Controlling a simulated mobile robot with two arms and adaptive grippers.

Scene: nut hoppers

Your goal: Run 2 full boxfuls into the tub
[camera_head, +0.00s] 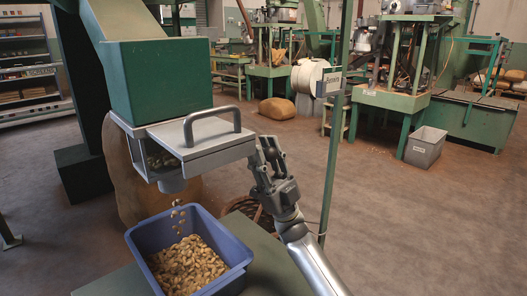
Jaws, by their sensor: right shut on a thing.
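The green hopper (168,78) stands at the upper left. Under it is a grey metal measuring box (205,158) with a curved handle (212,124) on top; nuts show through its open side. A short spout (172,184) is below the box, and several nuts (178,213) are falling from it. The blue tub (238,250) stands beneath, holding a heap of nuts (187,264). My right gripper (270,153) is at the box's right end, shut on the box; the exact contact is hard to see. My left gripper is not in view.
The tub stands on a green table (270,262). A wicker basket (240,206) is partly hidden behind. A grey bin (425,146) stands on open floor.

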